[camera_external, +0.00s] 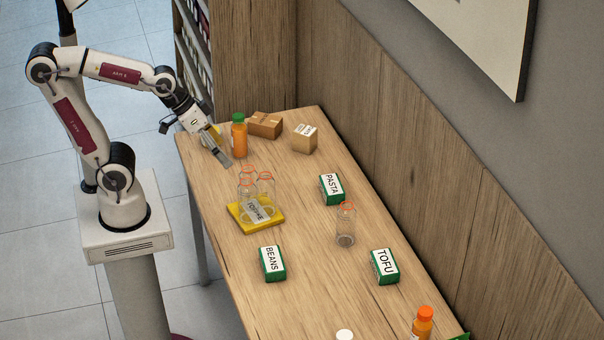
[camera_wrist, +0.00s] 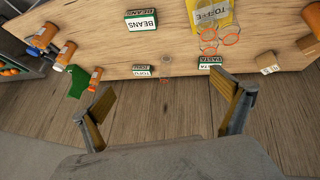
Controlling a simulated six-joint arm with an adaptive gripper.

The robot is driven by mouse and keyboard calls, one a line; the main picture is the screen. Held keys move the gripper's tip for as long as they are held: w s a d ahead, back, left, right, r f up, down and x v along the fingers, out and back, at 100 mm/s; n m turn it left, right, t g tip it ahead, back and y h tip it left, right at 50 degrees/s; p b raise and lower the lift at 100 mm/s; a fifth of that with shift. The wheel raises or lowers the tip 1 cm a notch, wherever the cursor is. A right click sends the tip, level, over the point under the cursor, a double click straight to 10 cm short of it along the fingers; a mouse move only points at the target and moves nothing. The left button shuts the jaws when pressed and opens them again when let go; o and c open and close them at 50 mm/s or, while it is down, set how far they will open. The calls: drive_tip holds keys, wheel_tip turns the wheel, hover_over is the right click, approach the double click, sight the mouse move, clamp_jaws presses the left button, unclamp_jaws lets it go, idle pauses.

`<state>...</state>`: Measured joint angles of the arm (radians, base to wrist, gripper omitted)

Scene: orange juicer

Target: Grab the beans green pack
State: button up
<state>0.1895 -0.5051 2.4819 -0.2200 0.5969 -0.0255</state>
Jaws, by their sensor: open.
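The green beans pack (camera_external: 273,263) lies on the wooden table near its left edge, with a white label reading BEANS. It also shows in the wrist view, where the beans pack (camera_wrist: 141,20) is at the top, left of the yellow toffee pack. My gripper (camera_external: 224,160) is over the far left part of the table, beside an orange juice bottle, well apart from the beans pack. In the wrist view my gripper (camera_wrist: 168,103) has its two fingers spread wide with nothing between them.
A yellow pack (camera_external: 240,215) with clear bottles lies between my gripper and the beans. Green packs of pasta (camera_external: 331,188) and tofu (camera_external: 384,266), a clear bottle (camera_external: 345,225), an orange bottle (camera_external: 239,135) and cardboard boxes (camera_external: 264,125) stand around. The table around the beans is clear.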

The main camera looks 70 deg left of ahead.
drive_tip(key=n+h, duration=0.1)
drive_tip(key=h, duration=0.1)
hover_over(272, 259)
drive_tip(key=s+a, duration=0.2)
wheel_tip(272, 259, down, 5)
drive_tip(key=w+d+f+n+t+y, duration=0.1)
drive_tip(key=w+d+f+n, duration=0.1)
drive_tip(key=d+f, duration=0.55)
drive_tip(key=s+f+t+y, duration=0.1)
drive_tip(key=f, duration=0.3)
drive_tip(key=s+f+t+y, duration=0.1)
drive_tip(key=f+y, duration=0.1)
drive_tip(key=f, duration=0.3)
drive_tip(key=s+f+n+y, duration=0.1)
drive_tip(key=f, duration=0.3)
drive_tip(key=shift+f+t+y, duration=0.25)
drive_tip(key=shift+t+y, duration=0.15)
drive_tip(key=shift+s+a+f+t+y, duration=0.8)
drive_tip(key=shift+s+a+f+y, duration=0.2)
drive_tip(key=shift+s+a, duration=0.2)
drive_tip(key=shift+s+a+m+t+y, duration=0.3)
drive_tip(key=shift+s+a+t, duration=0.3)
drive_tip(key=shift+s, duration=0.05)
drive_tip(key=shift+x, duration=1.3)
